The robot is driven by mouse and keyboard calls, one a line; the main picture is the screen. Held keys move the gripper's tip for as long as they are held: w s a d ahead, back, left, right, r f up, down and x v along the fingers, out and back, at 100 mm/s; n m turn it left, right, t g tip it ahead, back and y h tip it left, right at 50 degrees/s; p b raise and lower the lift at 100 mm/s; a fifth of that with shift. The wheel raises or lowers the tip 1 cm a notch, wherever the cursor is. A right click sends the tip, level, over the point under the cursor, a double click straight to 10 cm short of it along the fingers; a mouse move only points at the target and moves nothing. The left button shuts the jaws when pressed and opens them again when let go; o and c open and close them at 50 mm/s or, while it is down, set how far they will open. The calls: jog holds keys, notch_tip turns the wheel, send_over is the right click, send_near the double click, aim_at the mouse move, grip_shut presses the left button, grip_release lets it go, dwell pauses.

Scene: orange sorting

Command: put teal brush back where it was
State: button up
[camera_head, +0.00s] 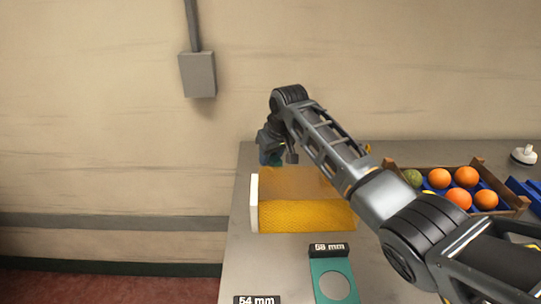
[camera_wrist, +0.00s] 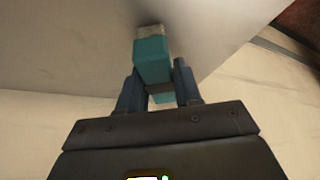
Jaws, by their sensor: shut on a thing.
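My gripper (camera_wrist: 158,85) is shut on the teal brush (camera_wrist: 152,58), which shows between the two fingers in the wrist view. The brush has a teal block-like body and a pale greyish end (camera_wrist: 150,32) pointing away from the gripper. That end is close to the grey table surface; I cannot tell if it touches. There the brush shows only as a small teal patch (camera_head: 273,158), mostly hidden by the wrist.
A teal plate with a round hole (camera_head: 318,268) and a "68 mm" label (camera_head: 329,250) lies in front. A crate of oranges (camera_head: 521,206) stands at the right. The wall is close behind the table.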

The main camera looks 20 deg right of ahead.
jog(key=shift+f, duration=0.4)
jog(key=o, duration=1.5)
jog(key=shift+o, duration=0.2)
jog(key=shift+r+p, duration=2.25)
jog(key=shift+r, duration=1.8)
